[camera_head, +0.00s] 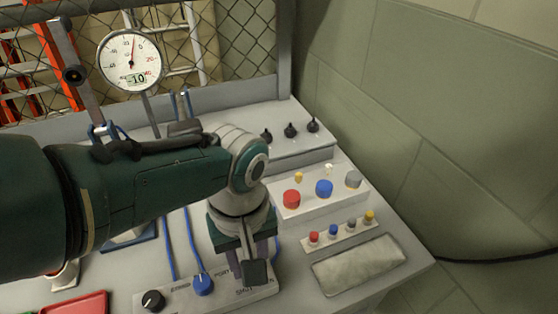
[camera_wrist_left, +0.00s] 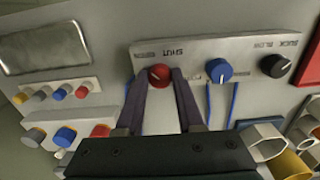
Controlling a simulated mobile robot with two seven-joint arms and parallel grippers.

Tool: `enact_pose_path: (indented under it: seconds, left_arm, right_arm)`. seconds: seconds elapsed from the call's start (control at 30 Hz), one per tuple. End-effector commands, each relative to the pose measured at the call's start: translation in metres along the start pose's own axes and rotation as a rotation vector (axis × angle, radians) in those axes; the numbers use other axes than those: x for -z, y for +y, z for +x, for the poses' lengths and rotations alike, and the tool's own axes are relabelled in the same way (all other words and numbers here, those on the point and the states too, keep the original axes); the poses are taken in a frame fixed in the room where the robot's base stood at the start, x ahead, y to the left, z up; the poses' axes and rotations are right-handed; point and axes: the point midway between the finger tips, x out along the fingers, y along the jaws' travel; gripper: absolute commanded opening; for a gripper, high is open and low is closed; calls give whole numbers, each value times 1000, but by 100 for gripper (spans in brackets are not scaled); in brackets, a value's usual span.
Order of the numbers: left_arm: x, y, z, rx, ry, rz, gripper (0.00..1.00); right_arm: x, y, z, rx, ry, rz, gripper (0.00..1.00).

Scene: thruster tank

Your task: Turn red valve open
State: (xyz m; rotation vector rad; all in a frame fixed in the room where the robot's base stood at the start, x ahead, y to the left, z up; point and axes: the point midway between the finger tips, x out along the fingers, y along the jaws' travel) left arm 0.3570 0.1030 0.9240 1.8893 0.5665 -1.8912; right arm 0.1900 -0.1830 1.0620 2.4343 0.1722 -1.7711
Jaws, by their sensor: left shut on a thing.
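The red valve (camera_wrist_left: 159,75) is a round knob on a pale control panel (camera_wrist_left: 205,48). It shows in the left wrist view with the word SHUT printed upside down beside it. My left gripper (camera_wrist_left: 161,83) has its two dark fingers on either side of the knob, shut on it. In the head view my left gripper (camera_head: 254,268) points down at the right end of the panel and hides the red valve. The knob's exact pointer angle is hard to tell. My right gripper is in neither view.
A blue knob (camera_wrist_left: 219,70) and a black knob (camera_wrist_left: 275,65) share the panel. Blocks with red, blue and grey buttons (camera_head: 324,188) stand to the right, near a pale pad (camera_head: 358,265). A pressure gauge (camera_head: 130,58) stands at the back left. A red tray (camera_head: 80,305) lies front left.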

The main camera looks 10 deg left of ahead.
Motion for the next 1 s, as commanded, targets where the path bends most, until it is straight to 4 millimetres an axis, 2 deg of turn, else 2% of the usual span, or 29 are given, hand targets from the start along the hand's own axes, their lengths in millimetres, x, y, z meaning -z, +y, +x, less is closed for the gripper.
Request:
enact_pose_path:
  seconds: [0.57,0.6,0.83,1.0]
  left_arm:
    - [1,0,0,0,2,-29,0]
    - [1,0,0,0,2,-29,41]
    - [1,0,0,0,1,-27,67]
    - [0,0,0,0,1,-27,67]
  right_arm:
    - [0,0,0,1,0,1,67]
    - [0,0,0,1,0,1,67]
    - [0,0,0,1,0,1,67]
    - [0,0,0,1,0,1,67]
